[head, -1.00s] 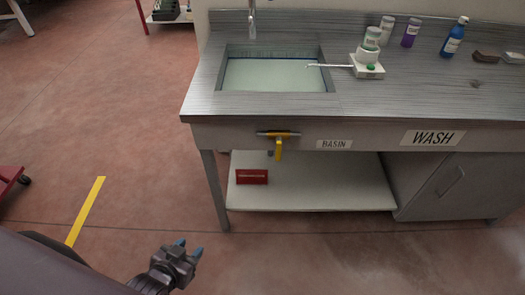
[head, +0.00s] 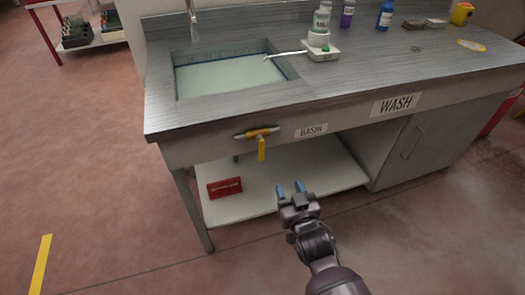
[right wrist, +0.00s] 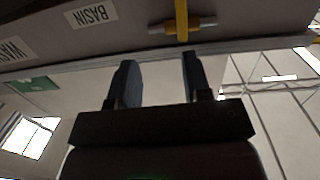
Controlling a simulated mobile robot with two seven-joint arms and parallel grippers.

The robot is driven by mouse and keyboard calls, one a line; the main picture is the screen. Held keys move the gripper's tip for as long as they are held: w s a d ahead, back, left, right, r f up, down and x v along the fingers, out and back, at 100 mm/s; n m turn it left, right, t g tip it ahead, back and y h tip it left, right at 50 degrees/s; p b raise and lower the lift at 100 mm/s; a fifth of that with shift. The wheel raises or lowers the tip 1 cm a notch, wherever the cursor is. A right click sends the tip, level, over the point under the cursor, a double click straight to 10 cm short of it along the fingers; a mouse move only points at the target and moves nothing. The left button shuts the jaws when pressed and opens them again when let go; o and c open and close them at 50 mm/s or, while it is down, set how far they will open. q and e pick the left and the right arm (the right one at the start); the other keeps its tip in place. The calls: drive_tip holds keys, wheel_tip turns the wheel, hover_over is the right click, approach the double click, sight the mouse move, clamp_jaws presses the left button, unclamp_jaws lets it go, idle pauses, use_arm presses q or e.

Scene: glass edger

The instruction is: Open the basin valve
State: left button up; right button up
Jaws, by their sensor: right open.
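The basin valve (head: 261,146) is on the front apron of the wash bench, left of the BASIN label (head: 311,130). Its yellow handle hangs down from a short horizontal grey pipe with a yellow body. In the right wrist view the yellow valve handle (right wrist: 181,18) shows at the top, beyond the fingertips. My right gripper (head: 290,188) is open and empty, below and to the right of the valve, apart from it. Its two fingers also show in the right wrist view (right wrist: 160,75). My left gripper is not in view.
The basin (head: 225,75) holds pale liquid, with a tap (head: 192,20) above it. A lower shelf (head: 270,185) carries a red sign (head: 225,187). A scale with a jar (head: 320,45) and bottles stand on the bench top. The floor in front is clear.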

sight(262, 150)
drive_tip(key=shift+n+t+y, duration=0.3)
drive_tip(key=shift+y, duration=0.3)
drive_tip(key=x, duration=0.4)
drive_tip(key=a+b+x, duration=0.1)
drive_tip(key=x, duration=0.3)
drive_tip(key=a+r+b+x, duration=0.1)
drive_tip(key=x, duration=0.3)
drive_tip(key=shift+s+a, duration=0.2)
drive_tip(key=shift+a, duration=0.15)
drive_tip(key=shift+b+x, duration=0.4)
drive_tip(key=shift+x, duration=0.55)
drive_tip(key=shift+r, duration=0.2)
clamp_jaws()
